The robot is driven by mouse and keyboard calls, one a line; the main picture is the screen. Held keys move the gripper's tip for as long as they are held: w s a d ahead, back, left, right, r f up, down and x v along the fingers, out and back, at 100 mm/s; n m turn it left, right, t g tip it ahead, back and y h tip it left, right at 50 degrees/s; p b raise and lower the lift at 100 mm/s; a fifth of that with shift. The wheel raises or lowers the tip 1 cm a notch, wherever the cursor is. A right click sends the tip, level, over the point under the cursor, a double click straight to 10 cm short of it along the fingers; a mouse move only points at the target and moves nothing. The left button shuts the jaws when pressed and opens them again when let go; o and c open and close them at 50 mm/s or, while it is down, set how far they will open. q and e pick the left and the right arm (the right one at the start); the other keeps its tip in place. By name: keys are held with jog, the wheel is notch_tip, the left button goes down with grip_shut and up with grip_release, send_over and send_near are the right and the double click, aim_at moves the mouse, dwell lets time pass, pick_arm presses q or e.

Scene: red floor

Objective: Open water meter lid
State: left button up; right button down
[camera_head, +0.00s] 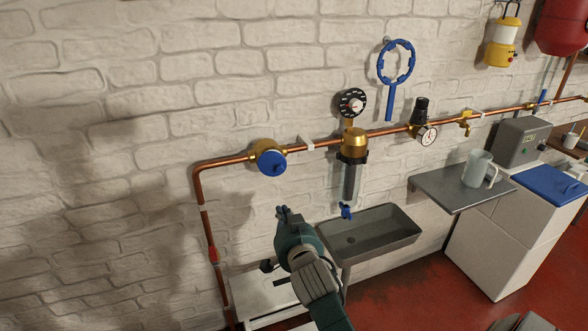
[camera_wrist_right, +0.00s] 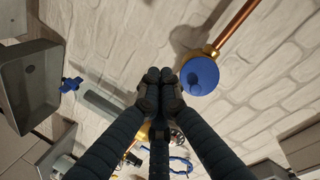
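The water meter (camera_head: 269,153) is a brass body on the copper pipe along the wall, with a round blue lid (camera_head: 272,163) that lies closed over its face. In the right wrist view the blue lid (camera_wrist_right: 199,76) is right of the fingertips, and no dial shows. My right gripper (camera_head: 284,213) is below the meter in the head view, apart from it. In the right wrist view its fingers (camera_wrist_right: 160,78) are together, with nothing between them. My left gripper is not in view.
A water filter (camera_head: 351,180) with a black gauge (camera_head: 351,102) hangs from the pipe right of the meter. A grey sink (camera_head: 370,234) is below it. A blue ring wrench (camera_head: 390,100) hangs on the wall.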

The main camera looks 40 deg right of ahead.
aim_at(272, 167)
jog(key=s+d+r+m+t+y+p, duration=0.1)
jog(key=s+d+r+m+t+y, duration=0.2)
jog(key=d+r+m, duration=0.6)
jog(key=w+d+p, duration=0.1)
jog(key=w+d, duration=0.2)
jog(key=w, duration=0.8)
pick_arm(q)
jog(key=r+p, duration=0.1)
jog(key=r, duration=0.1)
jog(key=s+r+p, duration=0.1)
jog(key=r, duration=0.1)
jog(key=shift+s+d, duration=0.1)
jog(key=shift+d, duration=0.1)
pick_arm(e)
jog(key=shift+n+t, duration=0.3)
jog(key=a, duration=0.2)
jog(key=s+a+f, duration=0.1)
jog(key=a, duration=0.1)
jog(key=shift+f, duration=0.1)
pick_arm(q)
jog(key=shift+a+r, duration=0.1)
pick_arm(e)
jog(key=shift+a, duration=0.1)
